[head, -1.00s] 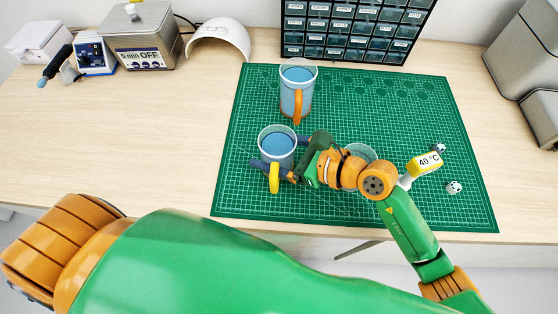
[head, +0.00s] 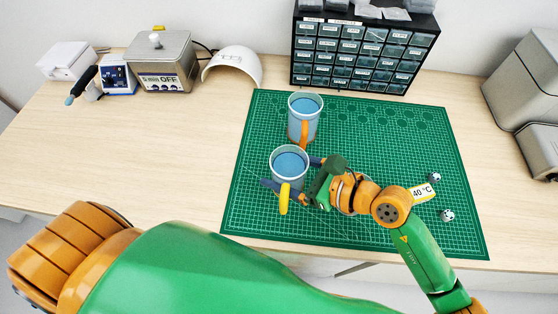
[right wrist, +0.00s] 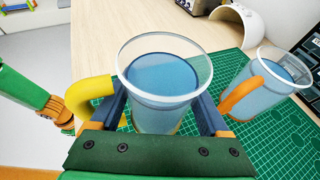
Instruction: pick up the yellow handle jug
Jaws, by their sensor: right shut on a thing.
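The yellow handle jug (head: 289,164) is a clear cup with blue liquid and a curved yellow handle on its near side. It is upright over the left part of the green mat; whether its base touches the mat is hidden. My right gripper (head: 291,173) is shut on the jug's body, one finger on each side. In the right wrist view the jug (right wrist: 163,78) sits between the blue fingers of the gripper (right wrist: 161,108), with the handle to the left. A second jug with an orange handle (head: 304,115) stands just behind it, apart.
The green cutting mat (head: 380,135) has free room behind my right arm. A 40 °C label (head: 424,192) and two small speckled objects (head: 434,177) (head: 447,215) are at right. A drawer cabinet (head: 362,50) and a white curved shell (head: 235,62) stand behind.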

